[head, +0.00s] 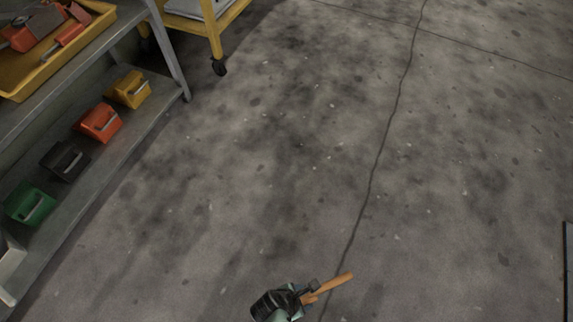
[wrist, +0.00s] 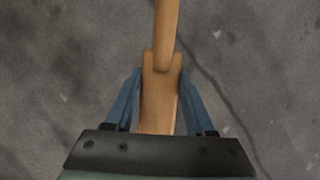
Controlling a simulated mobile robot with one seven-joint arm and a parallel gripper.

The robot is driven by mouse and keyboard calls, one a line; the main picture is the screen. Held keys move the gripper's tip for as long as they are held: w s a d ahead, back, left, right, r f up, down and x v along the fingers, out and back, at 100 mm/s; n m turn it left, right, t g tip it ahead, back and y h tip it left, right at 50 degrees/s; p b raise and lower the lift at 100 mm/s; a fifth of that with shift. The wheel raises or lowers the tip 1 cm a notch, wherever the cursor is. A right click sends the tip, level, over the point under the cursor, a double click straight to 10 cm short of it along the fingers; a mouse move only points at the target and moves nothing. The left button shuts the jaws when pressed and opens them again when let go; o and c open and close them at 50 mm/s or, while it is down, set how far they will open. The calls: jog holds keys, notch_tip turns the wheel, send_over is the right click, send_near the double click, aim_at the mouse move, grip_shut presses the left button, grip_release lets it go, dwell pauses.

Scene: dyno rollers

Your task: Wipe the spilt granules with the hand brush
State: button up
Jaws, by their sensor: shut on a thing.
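The hand brush (head: 335,284) shows in the head view as an orange-brown wooden piece sticking out to the right of my gripper (head: 308,294), near the bottom edge. In the wrist view the wood of the brush (wrist: 160,85) runs up between the two blue fingers of my gripper (wrist: 160,100). The fingers are shut on it, one on each side. No bristles show in either view. The brush is over the grey floor; I cannot tell its height. I cannot make out the spilt granules for sure; only small pale flecks and dark patches mark the floor.
A grey shelf unit (head: 110,140) stands at the left, with several coloured bins on its lower shelf and a yellow tray (head: 88,38) of tools above. A yellow wheeled cart (head: 212,30) is at the top left. A dark-edged panel (head: 567,270) is at the right edge. The middle floor is clear.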

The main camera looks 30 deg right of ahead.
jog(key=shift+r+p, duration=1.3)
jog(key=shift+r, duration=0.3)
